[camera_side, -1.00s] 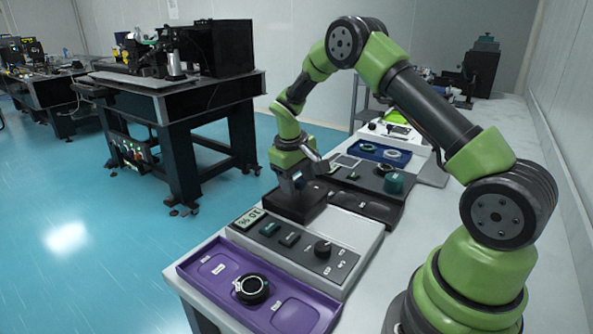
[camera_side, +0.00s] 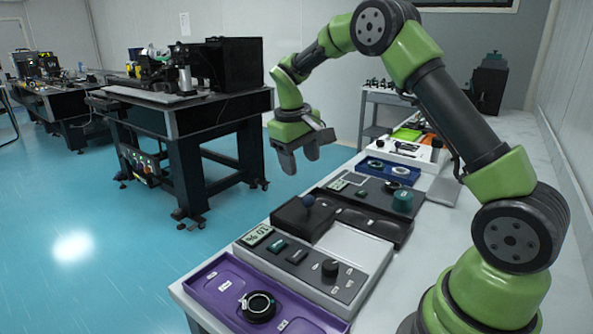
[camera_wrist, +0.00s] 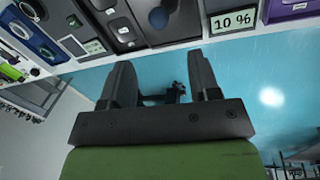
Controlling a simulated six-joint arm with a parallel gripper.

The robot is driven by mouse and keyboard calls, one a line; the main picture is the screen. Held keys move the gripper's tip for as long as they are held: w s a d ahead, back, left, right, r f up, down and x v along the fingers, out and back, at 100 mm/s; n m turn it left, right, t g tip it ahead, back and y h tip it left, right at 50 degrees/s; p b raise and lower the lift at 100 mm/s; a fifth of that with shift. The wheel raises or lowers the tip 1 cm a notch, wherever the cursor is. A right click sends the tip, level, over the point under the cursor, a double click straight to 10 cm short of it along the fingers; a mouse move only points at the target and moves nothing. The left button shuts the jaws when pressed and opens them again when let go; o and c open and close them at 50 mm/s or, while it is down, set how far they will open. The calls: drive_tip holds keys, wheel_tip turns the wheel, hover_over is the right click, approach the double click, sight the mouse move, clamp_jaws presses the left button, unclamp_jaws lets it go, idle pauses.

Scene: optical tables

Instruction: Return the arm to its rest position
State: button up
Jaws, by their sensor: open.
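My gripper (camera_side: 304,155) hangs in the air above the left edge of the bench, with its two dark fingers apart and nothing between them. In the wrist view my gripper (camera_wrist: 163,84) is also open and empty, with the blue floor behind it. My green and black arm arches up from the right.
A white device (camera_side: 375,263) with a display reading 10 % and a purple tray (camera_side: 210,285) with a black ring (camera_side: 258,306) lie in front. Behind are a blue tray (camera_side: 378,171) and a teal knob (camera_side: 402,200). A separate optical table (camera_side: 185,110) stands left across open floor.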

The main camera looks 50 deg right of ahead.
drive_tip(key=s+a+r+m+t+y, duration=0.1)
drive_tip(key=s+a+r+t+y, duration=0.35)
drive_tip(key=s+a+r, duration=0.95)
drive_tip(key=s+a+f+t, duration=0.1)
drive_tip(key=s+t, duration=0.2)
drive_tip(key=s, duration=0.5)
drive_tip(key=shift+f+m, duration=0.4)
